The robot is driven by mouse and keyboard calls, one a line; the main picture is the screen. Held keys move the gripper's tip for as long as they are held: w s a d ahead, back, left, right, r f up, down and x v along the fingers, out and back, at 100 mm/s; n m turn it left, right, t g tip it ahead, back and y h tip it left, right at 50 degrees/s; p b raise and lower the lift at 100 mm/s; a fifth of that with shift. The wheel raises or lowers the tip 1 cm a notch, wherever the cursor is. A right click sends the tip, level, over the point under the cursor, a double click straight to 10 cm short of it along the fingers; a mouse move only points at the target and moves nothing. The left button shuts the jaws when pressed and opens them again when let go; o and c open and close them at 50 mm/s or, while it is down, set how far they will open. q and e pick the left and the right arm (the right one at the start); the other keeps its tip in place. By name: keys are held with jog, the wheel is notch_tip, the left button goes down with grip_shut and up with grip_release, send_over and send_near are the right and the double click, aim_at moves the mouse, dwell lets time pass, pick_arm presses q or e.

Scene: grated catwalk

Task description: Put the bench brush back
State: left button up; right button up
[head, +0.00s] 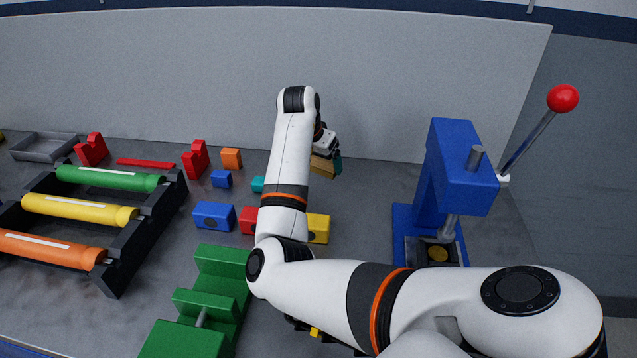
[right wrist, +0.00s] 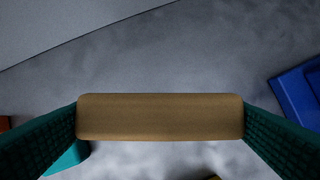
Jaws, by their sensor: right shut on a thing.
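My right gripper (head: 328,160) is at the back middle of the bench, partly behind my own forearm in the head view. Its teal finger pads are shut on a tan, wood-coloured bar, which I take to be the bench brush (head: 322,166). In the right wrist view the brush (right wrist: 160,117) lies level across the picture, with one pad at each end. No bristles show. Two red notched uprights, left (head: 91,150) and right (head: 196,159), stand at the back left with a flat red strip (head: 146,163) between them. My left gripper is not in view.
A blue press (head: 460,165) with a red-knobbed lever stands at the right. A black rack (head: 118,262) of coloured rollers, a grey tray (head: 44,147) and a green stepped block (head: 222,270) are at the left. Small blocks, including a blue one (head: 214,215), lie mid-bench. A grey panel (head: 180,70) rises behind.

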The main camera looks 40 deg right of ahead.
aim_at(317, 167)
notch_tip(317, 167, down, 3)
jog(key=shift+s+r, duration=0.1)
jog(key=shift+r, duration=0.05)
jog(key=shift+f, duration=0.4)
notch_tip(317, 167, down, 4)
jog(key=shift+r+p, duration=0.15)
jog(key=shift+p, duration=0.15)
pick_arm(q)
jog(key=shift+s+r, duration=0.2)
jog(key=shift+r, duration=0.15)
pick_arm(e)
jog(key=o, duration=0.7)
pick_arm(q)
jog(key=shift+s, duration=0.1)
